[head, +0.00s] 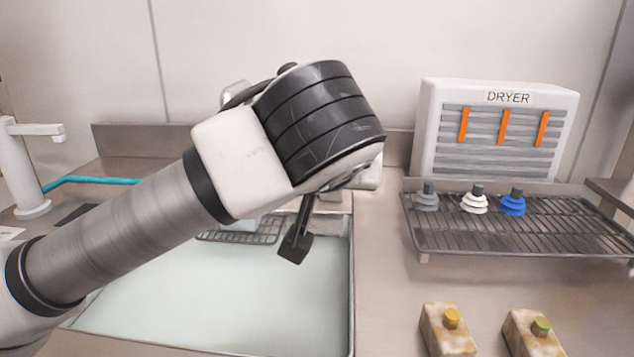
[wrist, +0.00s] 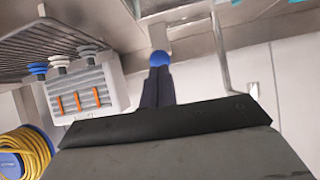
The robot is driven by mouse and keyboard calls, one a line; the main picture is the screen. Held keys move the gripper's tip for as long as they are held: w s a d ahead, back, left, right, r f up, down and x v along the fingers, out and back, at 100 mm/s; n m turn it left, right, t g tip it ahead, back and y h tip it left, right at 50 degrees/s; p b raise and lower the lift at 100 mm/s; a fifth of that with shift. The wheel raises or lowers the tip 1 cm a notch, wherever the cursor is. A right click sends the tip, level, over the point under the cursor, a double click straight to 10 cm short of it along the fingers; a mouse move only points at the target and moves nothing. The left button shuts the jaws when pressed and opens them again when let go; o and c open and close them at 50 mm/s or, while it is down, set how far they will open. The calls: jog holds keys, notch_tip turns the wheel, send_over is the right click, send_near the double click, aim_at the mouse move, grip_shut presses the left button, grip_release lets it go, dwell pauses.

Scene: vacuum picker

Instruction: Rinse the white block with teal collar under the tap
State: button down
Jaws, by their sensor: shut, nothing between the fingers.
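I cannot make out a white block with a teal collar in either view. My gripper (head: 294,247) is shut and empty, pointing down over the right part of the sink (head: 200,300). In the wrist view the dark fingers (wrist: 157,85) are together, with a rounded blue shape at their tips that I cannot identify. A white spout-like fixture (head: 20,160) stands left of the sink. A shiny metal part (head: 236,93), perhaps a tap, is mostly hidden behind my wrist. A pale box (head: 368,176) shows partly behind my gripper.
A dryer (head: 500,135) stands at the back right. In front, a wire rack (head: 560,235) holds grey, white and blue suction cups. Two beige blocks with yellow (head: 447,335) and green (head: 533,335) knobs sit at front right. A yellow coiled hose (wrist: 30,155) shows in the wrist view.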

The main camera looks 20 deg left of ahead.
jog(key=v, duration=0.7)
jog(key=shift+w+d+r, duration=0.15)
jog(key=shift+d+r, duration=0.05)
